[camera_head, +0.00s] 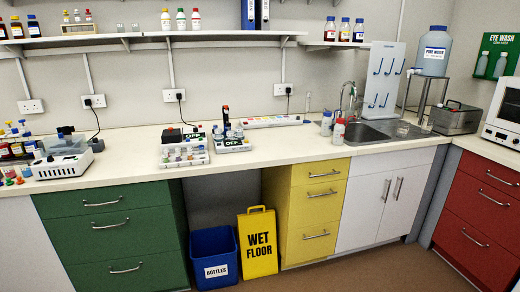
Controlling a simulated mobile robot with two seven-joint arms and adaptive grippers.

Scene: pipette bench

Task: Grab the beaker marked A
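I cannot make out a beaker marked A in the head camera view. Small labware stands in groups on the cream bench (270,156), too small to read any letter A. One group is a white rack (184,157) with small items and an OFF sign beside dark devices. To its right is another white unit (232,144) with an OFF sign and dark-topped bottles. Neither of my grippers shows in this view.
A white device (62,165) and several bottles stand at the left end. Two bottles (338,131) stand by the sink (380,132). A blue bin (214,258) and a yellow wet floor sign (258,244) stand below the bench. The front bench strip is mostly clear.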

